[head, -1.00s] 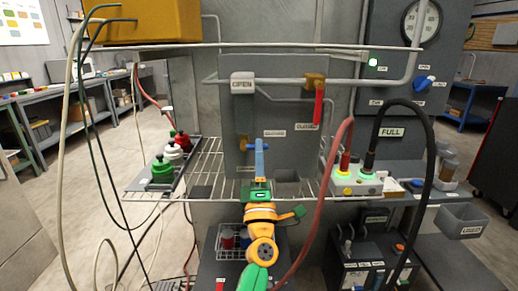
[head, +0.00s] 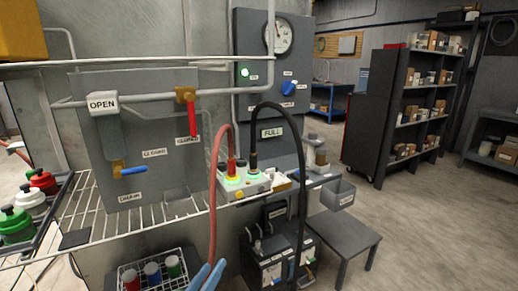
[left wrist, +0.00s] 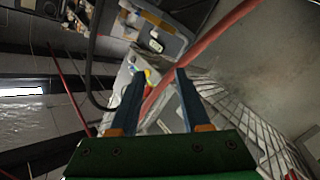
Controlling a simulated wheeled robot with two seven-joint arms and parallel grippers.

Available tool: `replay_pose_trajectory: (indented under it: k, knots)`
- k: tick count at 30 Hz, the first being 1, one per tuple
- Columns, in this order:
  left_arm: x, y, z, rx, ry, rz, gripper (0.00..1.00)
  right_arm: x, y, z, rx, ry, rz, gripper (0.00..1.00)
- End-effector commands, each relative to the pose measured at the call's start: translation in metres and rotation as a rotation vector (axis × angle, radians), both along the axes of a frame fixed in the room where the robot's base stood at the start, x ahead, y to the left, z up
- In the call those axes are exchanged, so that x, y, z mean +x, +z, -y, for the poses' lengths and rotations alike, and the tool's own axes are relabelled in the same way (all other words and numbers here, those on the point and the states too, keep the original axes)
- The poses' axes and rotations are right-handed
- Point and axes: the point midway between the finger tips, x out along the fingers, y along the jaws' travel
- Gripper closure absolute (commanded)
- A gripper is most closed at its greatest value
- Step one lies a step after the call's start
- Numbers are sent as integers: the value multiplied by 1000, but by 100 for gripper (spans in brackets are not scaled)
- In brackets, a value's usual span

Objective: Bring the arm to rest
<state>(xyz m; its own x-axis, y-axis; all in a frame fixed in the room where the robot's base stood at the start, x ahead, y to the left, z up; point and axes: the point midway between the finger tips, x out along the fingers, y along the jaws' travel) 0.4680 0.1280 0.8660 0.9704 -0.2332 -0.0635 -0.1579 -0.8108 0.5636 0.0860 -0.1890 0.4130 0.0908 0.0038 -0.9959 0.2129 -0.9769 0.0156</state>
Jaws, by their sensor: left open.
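My left gripper (head: 205,277) shows at the bottom edge of the head view, with only its blue fingertips in frame. In the left wrist view the gripper (left wrist: 157,88) has its two blue fingers spread, with nothing held between them. Beyond the fingers are the red hose (left wrist: 205,42) and the grey box with coloured parts (left wrist: 150,76). The drain valve's blue handle (head: 132,171) lies roughly level on the grey panel, up and left of the gripper and apart from it. My right gripper is not in view.
A wire shelf (head: 90,215) crosses the left side. A red hose (head: 213,190) and black hose (head: 304,180) hang close to the gripper. A wire basket (head: 152,281) holds coloured jars. A low grey table (head: 350,236) stands right, with open floor (head: 430,230) beyond.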

Motion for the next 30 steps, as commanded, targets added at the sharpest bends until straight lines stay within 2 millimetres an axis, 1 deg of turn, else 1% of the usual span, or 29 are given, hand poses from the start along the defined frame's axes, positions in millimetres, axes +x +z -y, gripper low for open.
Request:
replay_pose_trajectory:
  k: [1, 2, 3, 5, 6, 8, 9, 11, 12, 14, 15, 16, 17, 18, 20, 24, 26, 28, 29, 30]
  knots:
    - [-21, -34, 6, 113, -49, -125, 53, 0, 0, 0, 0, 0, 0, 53]
    - [-34, -53, 9, 178, -80, -202, 53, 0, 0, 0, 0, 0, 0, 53]
    - [-52, -76, 10, 259, -113, -296, 53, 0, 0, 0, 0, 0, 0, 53]
    - [-80, -104, 8, 357, -155, -423, 53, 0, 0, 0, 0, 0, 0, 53]
    - [-97, -119, 5, 416, -179, -500, 53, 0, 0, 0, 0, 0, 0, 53]
    - [-123, -138, -1, 491, -210, -606, 53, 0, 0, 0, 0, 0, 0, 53]
    - [-141, -148, -6, 536, -229, -673, 53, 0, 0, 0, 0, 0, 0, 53]
    - [-166, -161, -14, 600, -254, -770, 53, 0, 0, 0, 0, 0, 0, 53]
    - [-183, -168, -19, 639, -269, -833, 53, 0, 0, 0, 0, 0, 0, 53]
    - [-208, -175, -28, 694, -290, -924, 53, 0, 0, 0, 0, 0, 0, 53]
    - [-225, -179, -34, 727, -303, -985, 53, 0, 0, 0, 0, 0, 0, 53]
    - [-237, -181, -39, 751, -312, -1028, 53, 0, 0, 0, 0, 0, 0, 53]
    - [-242, -184, -41, 763, -318, -1055, 53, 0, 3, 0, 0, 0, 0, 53]
    - [-238, -194, -40, 760, -321, -1059, 53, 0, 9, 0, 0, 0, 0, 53]
    - [-235, -209, -39, 758, -327, -1068, 53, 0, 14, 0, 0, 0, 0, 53]
    - [-237, -245, -38, 758, -343, -1094, 53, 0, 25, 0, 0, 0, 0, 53]
    - [-240, -262, -38, 758, -350, -1106, 53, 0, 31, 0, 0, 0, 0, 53]
    - [-248, -282, -38, 758, -359, -1122, 53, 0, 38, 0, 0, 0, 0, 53]
    - [-253, -291, -39, 759, -364, -1129, 53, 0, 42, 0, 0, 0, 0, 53]
    - [-262, -304, -40, 760, -371, -1142, 53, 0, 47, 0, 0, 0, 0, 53]
